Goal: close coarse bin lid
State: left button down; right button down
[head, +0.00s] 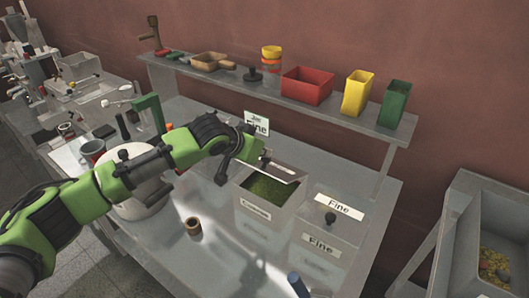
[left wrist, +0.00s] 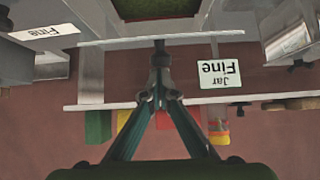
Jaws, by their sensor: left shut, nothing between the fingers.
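The coarse bin (head: 251,207) is a grey box on the table with green powder (head: 268,188) inside. Its lid (head: 287,172) is raised and tilted at the back of the open top. In the left wrist view the lid (left wrist: 205,37) shows nearly edge-on, with its dark knob (left wrist: 159,46) towards my fingers. My left gripper (head: 262,160) is behind the lid, at its knob side. In the left wrist view my left gripper's fingertips (left wrist: 160,78) are together, close to the knob; whether they touch it I cannot tell. My right gripper is not in view.
The fine bin (head: 324,238), lid on, stands right of the coarse bin. A shelf (head: 330,118) behind carries red, yellow and green containers. A "Jar Fine" sign (head: 257,124) is near my left gripper.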

aim_at(263, 162)
pick_arm(q)
jog(key=shift+s+a+f+t+h+b, duration=0.25)
jog(key=shift+f+t+b, duration=0.2)
jog(key=shift+b, duration=0.35)
jog(key=shift+s+a+f+t+h+b, duration=0.1)
jog(key=shift+s+f+t+h+b, duration=0.3)
jog(key=shift+b, duration=0.45)
jog(key=shift+s+a+f+t+h+b, duration=0.1)
jog(key=shift+a+f+t+h+b, duration=0.2)
jog(key=shift+f+b, duration=0.4)
jog(key=shift+s+a+f+t+h+b, duration=0.35)
jog(key=shift+f+b, duration=0.5)
jog(key=shift+b, duration=0.7)
jog(key=shift+s+a+f+t+h+b, duration=0.15)
jog(key=shift+s+f+t+b, duration=0.55)
jog(key=shift+b, duration=0.85)
jog(key=shift+s+a+f+t+h+b, duration=0.3)
jog(key=shift+f+b, duration=0.7)
jog(key=shift+b, duration=0.55)
